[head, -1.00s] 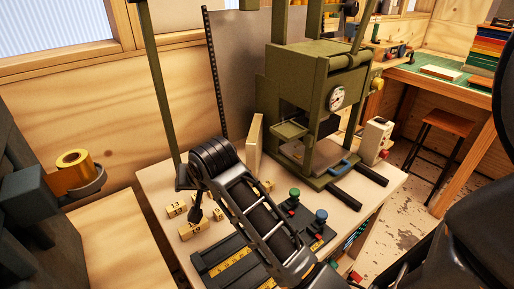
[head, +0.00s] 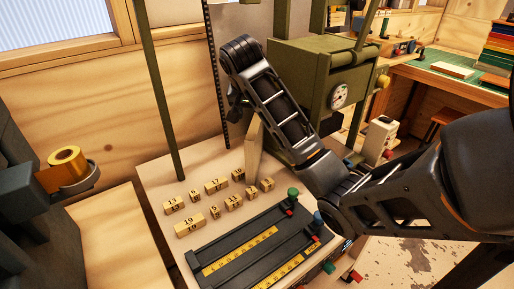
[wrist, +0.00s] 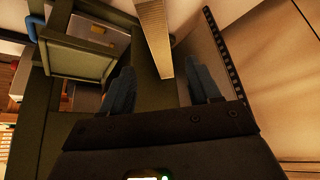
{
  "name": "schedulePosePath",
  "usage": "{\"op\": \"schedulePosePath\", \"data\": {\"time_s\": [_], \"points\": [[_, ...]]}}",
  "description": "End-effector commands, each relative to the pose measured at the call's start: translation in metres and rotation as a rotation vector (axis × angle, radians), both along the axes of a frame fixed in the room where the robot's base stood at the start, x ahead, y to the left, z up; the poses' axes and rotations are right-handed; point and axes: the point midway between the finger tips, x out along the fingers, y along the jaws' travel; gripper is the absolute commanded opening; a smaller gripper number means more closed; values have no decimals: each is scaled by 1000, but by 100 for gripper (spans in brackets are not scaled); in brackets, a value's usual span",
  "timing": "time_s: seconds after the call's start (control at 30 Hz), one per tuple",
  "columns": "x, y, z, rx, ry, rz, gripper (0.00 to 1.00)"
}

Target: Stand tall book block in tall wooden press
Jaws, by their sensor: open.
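A pale, tall, thin slab (head: 255,150) stands upright on the worktable beside the green press, partly hidden by my arm. It may be the tall book block, but I cannot be sure. In the wrist view its textured narrow face (wrist: 154,32) shows just beyond and between my fingertips. My gripper (wrist: 159,65) is open and empty, its two blue-grey fingers apart. In the head view my wrist is raised near the slab and hides most of the gripper. I cannot make out a tall wooden press in these views.
The green metal press (head: 325,75) with a gauge stands right behind my arm. Several brass number blocks (head: 216,186) and a dark ruled tray (head: 250,250) are on the worktable (head: 160,215). A dark perforated upright (head: 213,80) rises behind. A gold roll (head: 66,160) is at left.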

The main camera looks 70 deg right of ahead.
Motion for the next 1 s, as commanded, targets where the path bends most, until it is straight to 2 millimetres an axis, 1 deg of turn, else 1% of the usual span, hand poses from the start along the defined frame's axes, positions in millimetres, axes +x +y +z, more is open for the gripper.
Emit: {"op": "schedulePosePath", "data": {"time_s": [0.03,0.13,0.37,0.5,0.57,0.7,0.83,1.0], "points": [[0,-3,-8,-1,0,-1,62],[1,-6,-15,-1,0,0,62],[3,-13,-23,-2,-1,0,62],[4,-21,-34,-2,0,0,62],[5,-27,-35,0,3,-1,62],[8,-36,-52,1,2,-1,62],[10,-39,-59,0,0,1,62],[10,-39,-60,0,-1,2,62]]}}
